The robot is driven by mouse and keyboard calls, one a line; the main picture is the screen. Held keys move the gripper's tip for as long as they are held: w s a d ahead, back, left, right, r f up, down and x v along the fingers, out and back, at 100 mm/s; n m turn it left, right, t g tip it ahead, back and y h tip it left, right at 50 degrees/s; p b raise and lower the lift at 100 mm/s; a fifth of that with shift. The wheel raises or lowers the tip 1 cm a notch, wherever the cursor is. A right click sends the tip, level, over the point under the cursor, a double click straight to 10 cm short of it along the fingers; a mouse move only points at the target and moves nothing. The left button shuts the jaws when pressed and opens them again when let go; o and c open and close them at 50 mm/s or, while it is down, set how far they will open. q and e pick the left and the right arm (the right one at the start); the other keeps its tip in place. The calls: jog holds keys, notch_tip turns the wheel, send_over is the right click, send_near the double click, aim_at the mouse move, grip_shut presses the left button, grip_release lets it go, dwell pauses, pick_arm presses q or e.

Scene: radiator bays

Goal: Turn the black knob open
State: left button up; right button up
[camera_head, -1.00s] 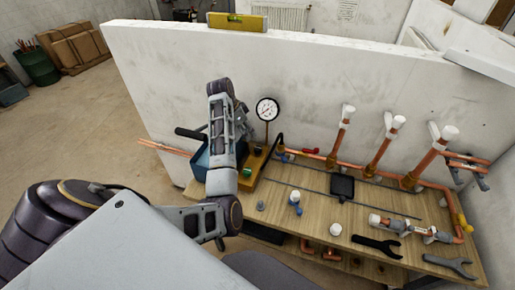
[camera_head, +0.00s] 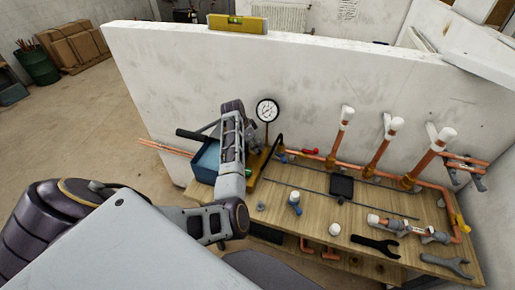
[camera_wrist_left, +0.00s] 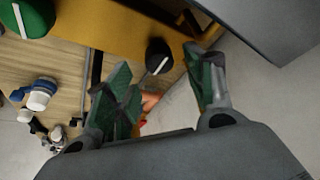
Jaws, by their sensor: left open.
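The black knob (camera_wrist_left: 158,57) has a white line on it and sits by the edge of a yellow body in the left wrist view. My left gripper (camera_wrist_left: 162,80) is open, with its green-padded fingers on either side of the knob's near side. No contact shows, and I cannot tell the depth left between them. In the head view my left arm (camera_head: 232,150) reaches over the blue-and-yellow pump (camera_head: 207,160) and hides the knob and the fingers. My right gripper is not in view.
A green knob (camera_wrist_left: 32,16) sits on the same yellow body. A pressure gauge (camera_head: 267,111) stands behind my arm. Copper pipes (camera_head: 378,160) line the wall to the right. The wooden bench (camera_head: 310,212) holds wrenches (camera_head: 375,246), a white cap (camera_head: 334,229) and a black square item (camera_head: 342,187).

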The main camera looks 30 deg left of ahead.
aim_at(258, 148)
pick_arm(q)
jog(key=shift+x, duration=2.15)
jog(key=shift+c, duration=0.4)
jog(key=c, duration=0.9)
